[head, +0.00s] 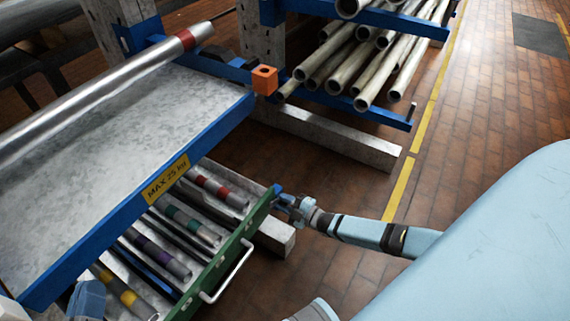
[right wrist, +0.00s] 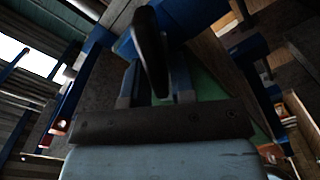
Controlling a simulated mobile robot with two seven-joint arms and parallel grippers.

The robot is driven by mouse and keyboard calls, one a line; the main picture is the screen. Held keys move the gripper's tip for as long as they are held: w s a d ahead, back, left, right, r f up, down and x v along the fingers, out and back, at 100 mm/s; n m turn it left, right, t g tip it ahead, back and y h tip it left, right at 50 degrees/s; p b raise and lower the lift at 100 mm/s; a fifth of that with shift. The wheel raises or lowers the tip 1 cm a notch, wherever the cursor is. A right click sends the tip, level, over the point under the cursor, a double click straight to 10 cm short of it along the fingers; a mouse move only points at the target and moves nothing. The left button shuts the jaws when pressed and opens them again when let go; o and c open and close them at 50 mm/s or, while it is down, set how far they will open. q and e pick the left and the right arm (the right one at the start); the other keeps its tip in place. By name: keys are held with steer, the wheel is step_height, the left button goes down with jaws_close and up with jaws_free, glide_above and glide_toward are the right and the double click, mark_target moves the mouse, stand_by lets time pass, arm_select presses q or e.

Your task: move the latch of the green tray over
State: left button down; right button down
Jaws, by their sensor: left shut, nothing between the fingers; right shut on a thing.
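The green tray (head: 225,262) is a drawer under the grey shelf, with a green front panel and a pale bar handle (head: 230,272). It holds tubes with red, green, purple and yellow bands. The small blue latch (head: 277,190) is at the far end of the green front. My right gripper (head: 288,207) is at that end, shut on the latch. The right wrist view shows its two fingers (right wrist: 155,85) close to the green panel, with a dark bar across the view. My left gripper (head: 88,300) is shut and empty at the lower left edge, mostly cut off.
The shelf (head: 110,120) above bears a long metal pipe (head: 100,85) and a yellow label. An orange block (head: 264,79) sits at its far corner. A rack of pipes (head: 365,60) stands behind. Brick floor (head: 470,150) is open to the right.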

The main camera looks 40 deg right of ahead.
steer(key=n, duration=0.3)
steer(key=shift+a+f+n, duration=0.15)
steer(key=shift+f+n, duration=0.15)
steer(key=shift+s+f+n, duration=0.1)
steer(key=shift+f+n, duration=0.15)
steer(key=shift+n, duration=1.15)
arm_select(q)
steer(key=shift+f+b, duration=0.3)
steer(key=shift+w, duration=0.1)
arm_select(e)
steer(key=shift+n, duration=0.3)
arm_select(q)
steer(key=shift+f, duration=0.1)
arm_select(e)
steer(key=c, duration=1.1)
jaws_free()
arm_select(q)
steer(key=shift+t, duration=0.9)
steer(key=r+p, duration=0.2)
steer(key=r, duration=0.1)
steer(key=r+p, duration=0.1)
steer(key=r, duration=0.1)
steer(key=shift+s+a, duration=0.15)
steer(key=shift+s, duration=0.1)
arm_select(e)
steer(key=v, duration=1.3)
steer(key=shift+s+f, duration=0.1)
steer(key=shift+s, duration=0.25)
